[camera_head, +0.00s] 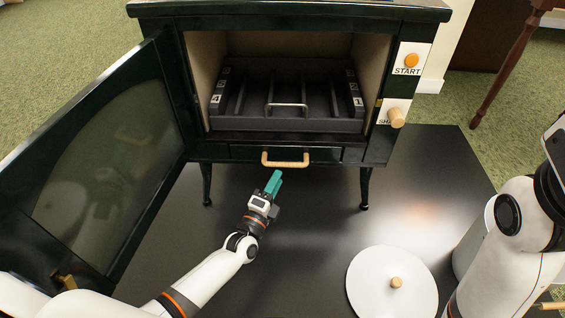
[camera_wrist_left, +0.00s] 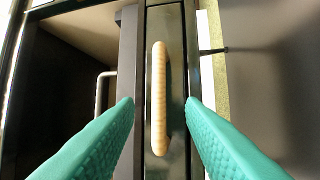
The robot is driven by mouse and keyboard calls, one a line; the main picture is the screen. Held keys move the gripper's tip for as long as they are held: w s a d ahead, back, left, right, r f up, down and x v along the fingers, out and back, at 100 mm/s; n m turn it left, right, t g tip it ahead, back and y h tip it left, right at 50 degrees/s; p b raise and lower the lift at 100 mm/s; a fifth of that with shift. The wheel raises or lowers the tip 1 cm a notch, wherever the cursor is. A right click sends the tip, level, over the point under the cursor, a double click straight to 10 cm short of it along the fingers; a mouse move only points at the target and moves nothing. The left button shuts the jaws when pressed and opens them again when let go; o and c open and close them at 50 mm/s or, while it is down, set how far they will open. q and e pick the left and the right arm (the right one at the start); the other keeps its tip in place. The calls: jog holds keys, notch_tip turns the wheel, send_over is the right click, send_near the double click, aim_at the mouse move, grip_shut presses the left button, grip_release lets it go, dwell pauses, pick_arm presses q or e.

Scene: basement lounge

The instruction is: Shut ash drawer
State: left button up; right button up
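The ash drawer (camera_head: 240,153) is a dark front panel below the firebox of a dark green stove, with a wooden bar handle (camera_head: 285,161). The drawer front looks close to flush with the stove; any small gap is hard to judge. My left gripper (camera_head: 274,183) is just in front of and below the handle, apparently not touching it. In the left wrist view, its teal fingers (camera_wrist_left: 160,103) are spread apart, and the handle (camera_wrist_left: 160,98) shows between them with nothing gripped. My right arm is at the right edge; its gripper is out of view.
The stove's glass door (camera_head: 110,150) stands wide open on the left, beside my left arm. A dark slatted grate tray (camera_head: 240,122) with a metal handle (camera_head: 287,106) is in the firebox. A wooden knob (camera_head: 397,118) is at right. A white round lid (camera_head: 375,295) is on the black floor plate (camera_head: 310,225).

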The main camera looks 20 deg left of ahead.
pick_arm(q)
jog(key=shift+p+v, duration=0.7)
jog(key=shift+v, duration=1.8)
